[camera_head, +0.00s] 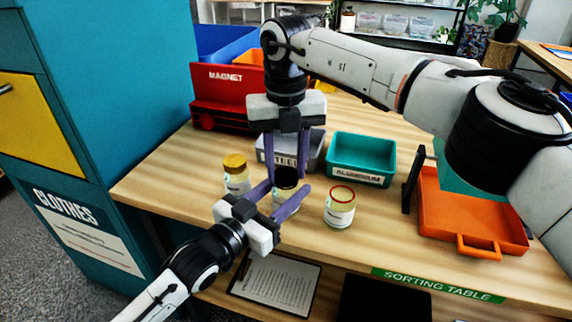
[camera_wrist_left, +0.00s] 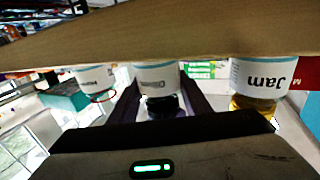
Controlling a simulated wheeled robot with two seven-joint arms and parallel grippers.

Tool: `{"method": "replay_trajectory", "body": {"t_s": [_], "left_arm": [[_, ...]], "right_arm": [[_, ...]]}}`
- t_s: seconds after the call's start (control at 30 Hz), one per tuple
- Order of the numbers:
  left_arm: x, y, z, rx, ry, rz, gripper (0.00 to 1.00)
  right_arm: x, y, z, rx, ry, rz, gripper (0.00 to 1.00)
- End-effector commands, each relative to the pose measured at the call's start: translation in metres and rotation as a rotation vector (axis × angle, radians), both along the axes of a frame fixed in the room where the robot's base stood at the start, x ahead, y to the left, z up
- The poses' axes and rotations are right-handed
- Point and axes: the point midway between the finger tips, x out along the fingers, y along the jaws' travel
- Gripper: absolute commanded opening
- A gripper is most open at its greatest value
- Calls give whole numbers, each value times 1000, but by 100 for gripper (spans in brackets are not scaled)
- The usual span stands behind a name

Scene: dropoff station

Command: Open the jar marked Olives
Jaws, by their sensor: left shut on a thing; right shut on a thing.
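The middle jar (camera_head: 287,184) with a dark lid stands upright on the wooden table. In the left wrist view, which is upside down, its small label looks like Olives (camera_wrist_left: 157,80). My left gripper (camera_head: 284,192) reaches in from the front and is shut around the jar's body. My right gripper (camera_head: 286,173) comes down from above and is shut on the dark lid. The fingers hide part of the jar. The lid appears to be on the jar.
A gold-lidded jar (camera_head: 236,178), marked Jam in the wrist view (camera_wrist_left: 262,75), stands close on the left. A red-lidded jar (camera_head: 340,210) stands on the right. Behind are a grey bin (camera_head: 314,152), a teal bin (camera_head: 361,170) and a red magnet box (camera_head: 223,95). An orange case (camera_head: 470,215) lies right.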

Motion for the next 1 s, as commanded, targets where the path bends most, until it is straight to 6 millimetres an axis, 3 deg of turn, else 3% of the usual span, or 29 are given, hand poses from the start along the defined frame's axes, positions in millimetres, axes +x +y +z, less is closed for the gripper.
{"method": "replay_trajectory", "body": {"t_s": [1.0], "left_arm": [[0,0,-1,1,3,0,0]], "right_arm": [[-1,0,2,-1,-2,2333,10]]}}
